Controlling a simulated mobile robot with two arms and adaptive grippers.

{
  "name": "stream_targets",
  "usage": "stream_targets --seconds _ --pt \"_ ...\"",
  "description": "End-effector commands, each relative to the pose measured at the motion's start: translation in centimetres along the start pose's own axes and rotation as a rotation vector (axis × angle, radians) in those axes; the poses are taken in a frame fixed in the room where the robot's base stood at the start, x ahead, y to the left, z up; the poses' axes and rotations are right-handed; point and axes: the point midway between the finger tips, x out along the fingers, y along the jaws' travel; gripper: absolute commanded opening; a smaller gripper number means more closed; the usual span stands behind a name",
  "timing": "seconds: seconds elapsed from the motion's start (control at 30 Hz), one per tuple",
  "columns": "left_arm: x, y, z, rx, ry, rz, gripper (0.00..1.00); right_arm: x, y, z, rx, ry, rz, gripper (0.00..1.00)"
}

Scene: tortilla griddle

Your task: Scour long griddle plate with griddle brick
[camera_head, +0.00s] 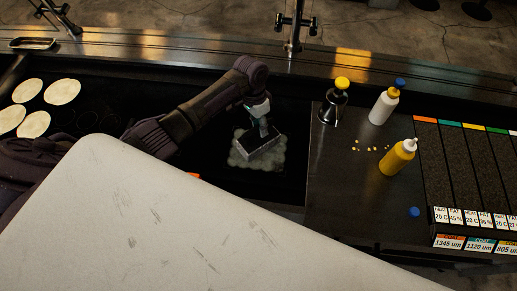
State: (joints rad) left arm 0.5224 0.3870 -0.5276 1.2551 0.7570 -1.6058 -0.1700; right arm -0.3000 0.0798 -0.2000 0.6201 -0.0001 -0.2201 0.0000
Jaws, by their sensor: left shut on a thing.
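The griddle brick (258,145) is a dark grey block with a paler top edge. It sits on or just above a pale, cloudy patch (277,158) on the dark long griddle plate (213,160). I cannot tell from this view whether the brick touches the plate. My left gripper (263,128) reaches in from the left and is shut on the brick from above. Its fingertips are partly hidden by the brick and the hand. My right gripper is not in view.
Several tortillas (62,92) lie at the plate's left. On the counter (333,200) at right are a yellow bottle (397,159), a white bottle (383,106), a yellow-topped dark container (334,100) and crumbs. Labelled strips (447,160) lie farther right. My white body covers the front.

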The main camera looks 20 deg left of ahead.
Motion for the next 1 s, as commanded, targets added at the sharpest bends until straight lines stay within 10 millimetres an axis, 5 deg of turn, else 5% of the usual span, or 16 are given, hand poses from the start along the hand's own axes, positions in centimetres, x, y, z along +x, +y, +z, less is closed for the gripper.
stream_targets --seconds 0.23,0.73,1.0 --pt "0.0 -1.2 2.7 -0.004 -0.011 -0.001 0.0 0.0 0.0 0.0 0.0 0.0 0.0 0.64" --pt "-0.1 -1.4 3.2 -0.003 -0.011 0.0 0.0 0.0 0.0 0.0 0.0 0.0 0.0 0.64" --pt "-0.6 -2.5 5.3 -0.003 -0.009 -0.001 0.0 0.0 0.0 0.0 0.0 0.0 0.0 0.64"
